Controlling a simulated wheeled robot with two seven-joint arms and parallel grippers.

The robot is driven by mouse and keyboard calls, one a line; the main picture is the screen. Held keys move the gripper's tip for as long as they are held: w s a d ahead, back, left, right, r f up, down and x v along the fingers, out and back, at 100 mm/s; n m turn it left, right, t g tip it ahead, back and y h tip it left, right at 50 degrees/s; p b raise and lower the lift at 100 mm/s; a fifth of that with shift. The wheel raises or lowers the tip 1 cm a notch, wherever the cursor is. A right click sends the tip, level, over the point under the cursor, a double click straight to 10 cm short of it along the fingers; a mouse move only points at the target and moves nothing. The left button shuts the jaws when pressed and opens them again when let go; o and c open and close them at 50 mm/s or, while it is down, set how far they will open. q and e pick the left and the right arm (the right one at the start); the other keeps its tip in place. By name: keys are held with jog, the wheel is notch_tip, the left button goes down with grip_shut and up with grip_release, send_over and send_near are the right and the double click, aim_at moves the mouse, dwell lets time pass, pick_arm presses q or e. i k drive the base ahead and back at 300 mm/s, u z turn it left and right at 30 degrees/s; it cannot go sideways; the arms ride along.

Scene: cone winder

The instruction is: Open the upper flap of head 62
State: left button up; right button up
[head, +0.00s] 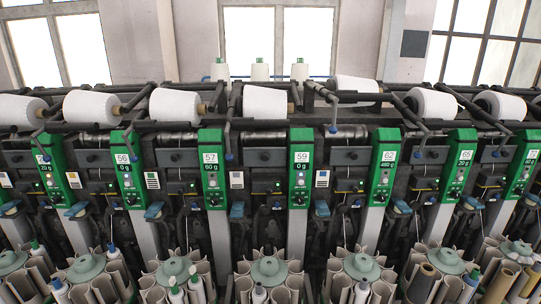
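Head 62 is the right-of-centre winding head, with a green panel (383,166) that carries a white label reading 62 and a smaller one that seems to read 480 g. The panel leans slightly to the right. A white cone (357,88) lies above and to the left of it, higher than the neighbouring cones. A blue lever (401,207) sits low beside the panel. I cannot tell which part is the upper flap, or whether it is open or shut. Neither of my grippers is in view.
Similar heads stand on both sides, with green panels 59 (300,167) and 65 (458,166). Dark cradle arms and rails run along the top. A round bobbin magazine (361,267) juts out below head 62, with others beside it. Three cones (260,71) stand behind.

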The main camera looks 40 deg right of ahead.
aim_at(339, 156)
jog(key=u, duration=1.75)
jog(key=k, duration=2.4)
jog(key=z, duration=1.45)
